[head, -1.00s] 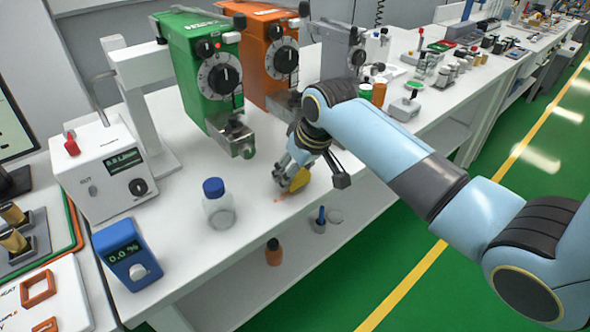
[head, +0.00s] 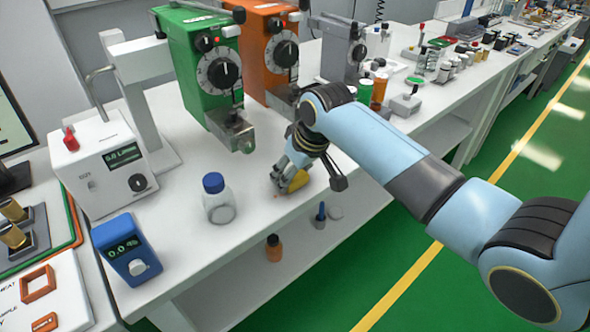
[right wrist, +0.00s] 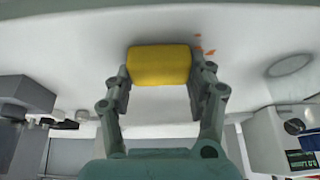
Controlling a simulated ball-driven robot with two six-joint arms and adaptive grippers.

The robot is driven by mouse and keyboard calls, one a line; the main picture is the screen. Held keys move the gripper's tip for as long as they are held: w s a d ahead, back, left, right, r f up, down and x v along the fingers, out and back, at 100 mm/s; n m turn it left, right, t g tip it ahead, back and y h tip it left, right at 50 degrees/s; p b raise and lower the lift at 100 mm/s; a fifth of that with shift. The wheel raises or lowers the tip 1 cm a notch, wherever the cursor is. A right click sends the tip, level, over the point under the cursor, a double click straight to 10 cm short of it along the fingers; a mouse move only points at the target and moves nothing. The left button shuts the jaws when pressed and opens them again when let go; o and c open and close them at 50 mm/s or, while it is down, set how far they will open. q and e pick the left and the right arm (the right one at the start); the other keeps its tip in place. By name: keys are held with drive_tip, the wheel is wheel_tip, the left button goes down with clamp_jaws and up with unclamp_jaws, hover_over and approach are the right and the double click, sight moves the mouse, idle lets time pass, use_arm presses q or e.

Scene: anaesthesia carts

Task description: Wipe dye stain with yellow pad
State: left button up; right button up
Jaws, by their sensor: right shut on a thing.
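My right gripper (head: 285,182) is shut on the yellow pad (head: 298,181) at the white bench top, below the green and orange vaporizers. In the right wrist view the yellow pad (right wrist: 159,64) sits between the two fingers. The dye stain (right wrist: 203,45) shows there as a few small orange specks on the white surface, just beside the pad. In the head view only a faint trace of the stain (head: 275,195) shows beside the gripper; part of it may be hidden. My left gripper is not in view.
A clear bottle with a blue cap (head: 217,200) stands left of my gripper. A blue meter (head: 125,252) stands near the front left. The green vaporizer (head: 205,65) and orange vaporizer (head: 270,50) hang behind. A lower shelf holds a brown bottle (head: 274,248).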

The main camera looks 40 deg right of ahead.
sight(267, 195)
drive_tip(key=a, duration=0.1)
drive_tip(key=p, duration=0.1)
drive_tip(key=a, duration=0.1)
drive_tip(key=shift+s+a+r+p, duration=0.15)
drive_tip(key=shift+a+r+p, duration=0.1)
drive_tip(key=shift+a+p, duration=0.05)
drive_tip(key=shift+s+a+f+p, duration=0.1)
drive_tip(key=shift+a+p, duration=0.35)
drive_tip(key=shift+a, duration=0.5)
drive_tip(key=shift+s+a+f+p, duration=0.1)
drive_tip(key=shift+a+p, duration=0.3)
drive_tip(key=shift+a, duration=0.55)
drive_tip(key=shift+f+p, duration=0.15)
drive_tip(key=shift+p, duration=0.15)
drive_tip(key=shift+d+p, duration=0.55)
drive_tip(key=shift+d, duration=1)
drive_tip(key=shift+w+d+p, duration=0.15)
drive_tip(key=shift+d+p, duration=0.1)
drive_tip(key=shift+d, duration=0.75)
drive_tip(key=shift+w+d+p, duration=0.1)
drive_tip(key=shift+d+p, duration=0.1)
drive_tip(key=shift+d, duration=0.75)
wheel_tip(267, 195, up, 6)
drive_tip(key=p, duration=0.6)
drive_tip(key=shift+w+a, duration=0.1)
drive_tip(key=shift+r, duration=0.2)
